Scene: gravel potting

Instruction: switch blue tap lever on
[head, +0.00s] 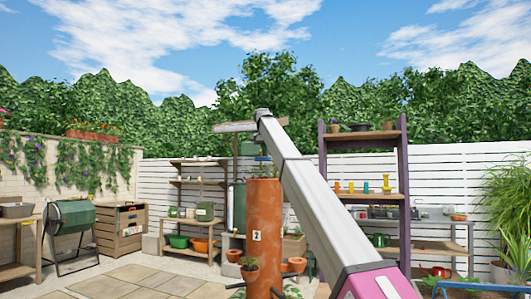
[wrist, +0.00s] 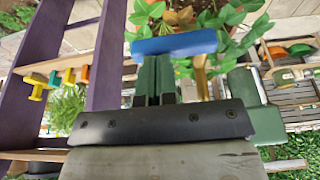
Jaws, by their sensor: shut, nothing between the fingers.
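The blue tap lever (wrist: 175,43) shows in the wrist view as a flat bar lying crosswise at the tips of my gripper (wrist: 153,62). My gripper's dark green fingers are together with nothing between them. The lever's left part lies just past the fingertips; whether they touch it I cannot tell. A brass-coloured tap part (wrist: 201,78) shows below the lever's right end, right of the fingers.
A rust-coloured column marked 2 (head: 264,225) stands in front of my arm's far end. A purple-posted shelf (head: 322,175) stands right of it, with small coloured items. In the wrist view a leafy plant in a pot (wrist: 155,14) lies beyond the lever, and a green body (wrist: 262,108) is at right.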

